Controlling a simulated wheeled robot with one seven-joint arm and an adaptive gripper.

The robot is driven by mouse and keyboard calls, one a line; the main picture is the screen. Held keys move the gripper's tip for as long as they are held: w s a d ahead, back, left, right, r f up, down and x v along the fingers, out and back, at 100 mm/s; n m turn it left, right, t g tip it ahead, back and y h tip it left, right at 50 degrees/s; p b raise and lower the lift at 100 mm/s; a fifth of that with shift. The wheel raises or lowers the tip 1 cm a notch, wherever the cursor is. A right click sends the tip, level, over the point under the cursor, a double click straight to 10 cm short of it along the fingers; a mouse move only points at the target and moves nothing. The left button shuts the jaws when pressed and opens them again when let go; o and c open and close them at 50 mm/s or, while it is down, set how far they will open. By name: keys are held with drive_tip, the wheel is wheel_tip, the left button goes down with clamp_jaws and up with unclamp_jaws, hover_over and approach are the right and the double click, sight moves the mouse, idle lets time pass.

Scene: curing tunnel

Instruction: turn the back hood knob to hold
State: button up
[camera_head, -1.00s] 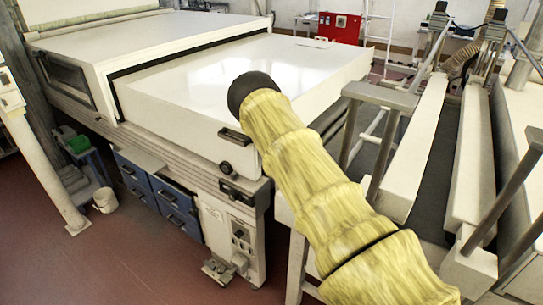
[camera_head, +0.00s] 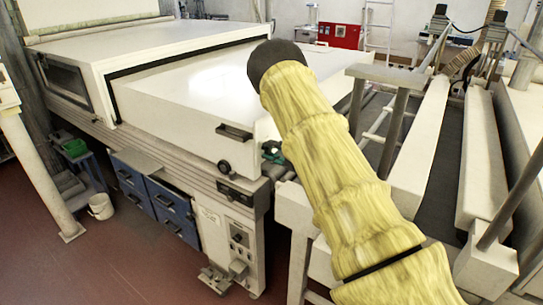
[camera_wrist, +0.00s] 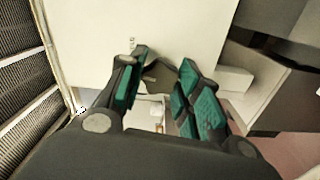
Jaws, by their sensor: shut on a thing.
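My gripper (camera_head: 272,152) shows partly beside the hood's near right corner, below my yellow-sleeved arm. In the wrist view, my gripper (camera_wrist: 163,62) has its teal-padded fingers closed around a small dark piece (camera_wrist: 159,77) in front of a white panel. This appears to be the back hood knob, but most of it is hidden by the fingers. Its pointer and setting cannot be read.
Pale rails and grey posts (camera_head: 395,120) stand close to the right of my arm. A control panel (camera_head: 240,240) and blue drawers (camera_head: 172,208) are below the hood. A white bucket (camera_head: 101,206) stands on the red floor, which is open at the lower left.

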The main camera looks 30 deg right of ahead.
drive_tip(key=m+b, duration=0.1)
drive_tip(key=m, duration=0.2)
drive_tip(key=shift+d+m, duration=0.1)
drive_tip(key=shift+m, duration=0.3)
drive_tip(key=shift+m+b, duration=0.45)
drive_tip(key=shift+m, duration=1.15)
drive_tip(key=shift+f, duration=0.1)
drive_tip(key=o, duration=1)
